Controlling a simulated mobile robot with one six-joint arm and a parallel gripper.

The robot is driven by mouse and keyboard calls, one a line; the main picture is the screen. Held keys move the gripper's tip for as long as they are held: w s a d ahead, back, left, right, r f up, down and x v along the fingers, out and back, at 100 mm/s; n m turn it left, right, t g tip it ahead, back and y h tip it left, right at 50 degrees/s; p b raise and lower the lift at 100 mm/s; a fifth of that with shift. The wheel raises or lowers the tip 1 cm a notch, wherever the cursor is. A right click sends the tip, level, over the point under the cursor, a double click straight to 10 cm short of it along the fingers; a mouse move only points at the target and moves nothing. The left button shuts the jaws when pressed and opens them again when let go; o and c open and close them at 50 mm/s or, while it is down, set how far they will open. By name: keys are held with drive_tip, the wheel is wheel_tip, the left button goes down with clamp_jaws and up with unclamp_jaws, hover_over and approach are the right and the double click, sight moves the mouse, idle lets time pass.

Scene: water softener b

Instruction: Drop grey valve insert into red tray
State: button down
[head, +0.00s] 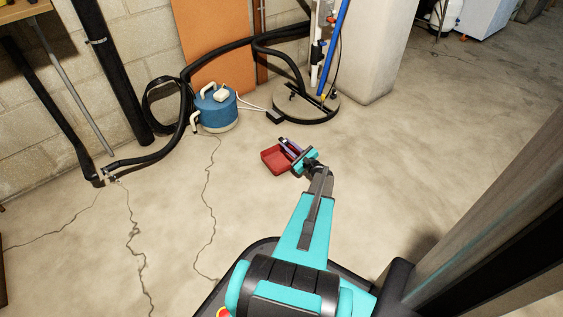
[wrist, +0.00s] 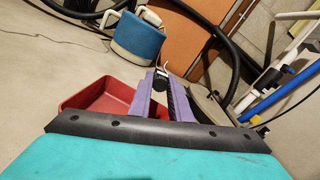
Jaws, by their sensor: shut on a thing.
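The red tray (head: 272,162) lies on the concrete floor in the middle of the head view. It also shows in the wrist view (wrist: 92,98), left of and partly behind my fingers. My gripper (head: 287,146) has purple fingers and reaches over the tray's right side in the head view. In the wrist view my gripper (wrist: 162,80) is shut on a small dark piece with a pale top, the grey valve insert (wrist: 161,77). The fingers and gripper body hide part of the tray. In the head view the insert is too small to make out.
A blue canister (head: 217,112) with pale handles stands behind the tray. A round dark base (head: 318,112) with pipes and black hoses stands behind to the right, beside a pale tank (head: 368,60). The floor left and right of the tray is clear.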

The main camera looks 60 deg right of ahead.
drive_tip(key=shift+f, duration=0.35)
drive_tip(key=c, duration=1.6)
unclamp_jaws()
drive_tip(key=shift+o, duration=0.2)
drive_tip(key=shift+s+a+r, duration=0.1)
drive_tip(key=shift+s+a, duration=0.1)
drive_tip(key=shift+s, duration=0.5)
drive_tip(key=p+v, duration=0.4)
drive_tip(key=v, duration=0.8)
drive_tip(key=shift+s, duration=0.15)
drive_tip(key=shift+a+p, duration=0.1)
drive_tip(key=shift+p, duration=0.2)
